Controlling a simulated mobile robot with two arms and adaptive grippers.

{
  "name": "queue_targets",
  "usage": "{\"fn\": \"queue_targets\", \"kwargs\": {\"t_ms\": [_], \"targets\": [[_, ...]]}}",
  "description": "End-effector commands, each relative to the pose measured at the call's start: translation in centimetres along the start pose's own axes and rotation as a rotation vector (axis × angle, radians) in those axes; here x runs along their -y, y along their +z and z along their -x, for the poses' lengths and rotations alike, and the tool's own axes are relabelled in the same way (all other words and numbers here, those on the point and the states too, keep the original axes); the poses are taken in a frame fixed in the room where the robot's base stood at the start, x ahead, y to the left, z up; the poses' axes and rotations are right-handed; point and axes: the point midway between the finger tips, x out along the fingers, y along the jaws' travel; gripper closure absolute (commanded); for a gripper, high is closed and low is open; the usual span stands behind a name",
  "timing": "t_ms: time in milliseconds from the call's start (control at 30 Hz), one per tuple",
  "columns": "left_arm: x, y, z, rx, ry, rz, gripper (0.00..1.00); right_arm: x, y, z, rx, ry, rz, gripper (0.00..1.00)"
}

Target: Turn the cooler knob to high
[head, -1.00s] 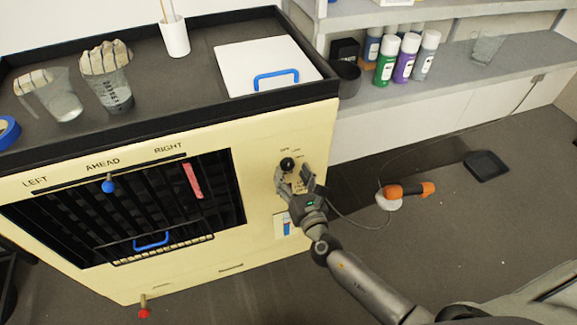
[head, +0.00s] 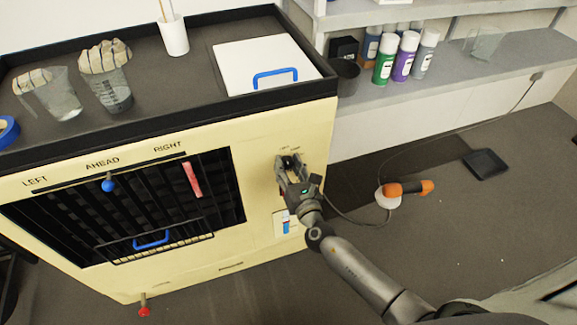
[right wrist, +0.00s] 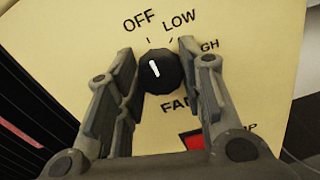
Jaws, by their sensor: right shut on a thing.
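The cooler knob (right wrist: 160,72) is a round black dial with a white pointer line. In the right wrist view the pointer points up and slightly left, toward the OFF mark (right wrist: 139,22). LOW (right wrist: 179,20) is to the right of OFF, and the "GH" of the HIGH label (right wrist: 209,47) shows beside my right finger. My right gripper (right wrist: 158,74) is shut on the knob, one finger on each side. In the head view my right gripper (head: 289,161) is at the upper right of the cooler's cream front (head: 262,140) and mostly hides the knob. My left gripper is not in view.
Below the knob is a red switch (right wrist: 193,140), partly hidden by my gripper. A dark grille (head: 75,225) with a blue slider knob (head: 109,185) lies left. Spray cans (head: 404,57) stand on the shelf behind.

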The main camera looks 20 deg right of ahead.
Motion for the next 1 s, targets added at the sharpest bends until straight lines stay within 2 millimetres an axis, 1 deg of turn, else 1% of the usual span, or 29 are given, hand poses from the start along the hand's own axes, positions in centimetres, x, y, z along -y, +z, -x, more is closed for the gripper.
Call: {"fn": "queue_targets", "kwargs": {"t_ms": [167,367,567,1000], "targets": [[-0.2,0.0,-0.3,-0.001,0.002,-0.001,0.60,0.0,-0.1,0.0,0.000,0.000,-0.019,0.88],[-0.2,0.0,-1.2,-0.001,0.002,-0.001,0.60,0.1,-0.3,0.0,0.000,0.001,-0.101,0.88],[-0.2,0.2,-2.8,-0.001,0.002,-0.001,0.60,0.1,-0.3,0.0,0.002,0.001,-0.254,0.88],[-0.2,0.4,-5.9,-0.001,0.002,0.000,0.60,0.1,-0.3,0.0,0.002,0.000,-0.674,0.88]]}}
